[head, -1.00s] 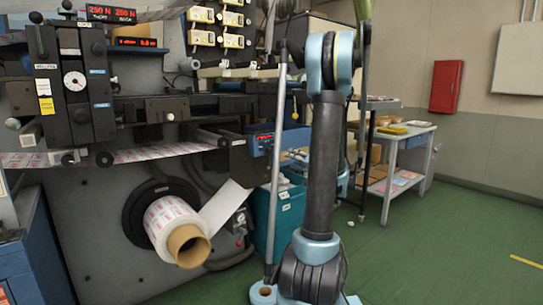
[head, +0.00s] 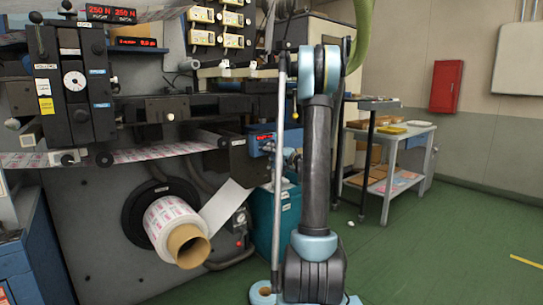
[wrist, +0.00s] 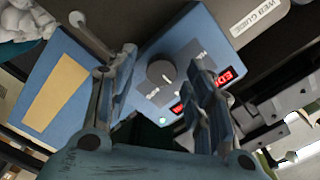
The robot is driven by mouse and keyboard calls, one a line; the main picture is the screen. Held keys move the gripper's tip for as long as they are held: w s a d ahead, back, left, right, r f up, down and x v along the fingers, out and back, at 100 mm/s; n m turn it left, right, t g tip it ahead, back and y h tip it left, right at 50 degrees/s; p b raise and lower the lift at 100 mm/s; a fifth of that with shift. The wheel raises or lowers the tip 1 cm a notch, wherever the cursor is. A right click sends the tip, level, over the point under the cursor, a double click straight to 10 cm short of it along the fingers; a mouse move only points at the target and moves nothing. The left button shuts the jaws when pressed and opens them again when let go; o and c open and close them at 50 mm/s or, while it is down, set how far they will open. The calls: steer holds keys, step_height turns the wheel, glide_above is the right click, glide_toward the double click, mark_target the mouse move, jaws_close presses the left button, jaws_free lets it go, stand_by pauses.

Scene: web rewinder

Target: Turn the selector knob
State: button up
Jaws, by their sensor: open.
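The selector knob (wrist: 160,73) is a round dark grey knob on the face of a blue control box (wrist: 188,38). In the wrist view it shows between the two fingers of my gripper (wrist: 163,60). The fingers are open, one on each side of the knob in the picture, with nothing between them; I cannot tell how far they are from its face. The box also shows in the head view (head: 261,139), where the knob is too small to make out. My gripper is mostly hidden there behind my arm.
Red lit displays (wrist: 224,77) and a small green light (wrist: 163,120) are on the box face. A "WEB GUIDE" label (wrist: 258,17) is beside it. A paper roll (head: 172,222) sticks out at left. A teal bin (head: 264,220) stands below. Green floor is free at right.

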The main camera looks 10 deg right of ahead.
steer(key=shift+w+a, duration=0.2)
steer(key=shift+w, duration=0.05)
steer(key=c, duration=1.1)
steer(key=shift+d+m, duration=0.1)
steer(key=shift+m, duration=4.4)
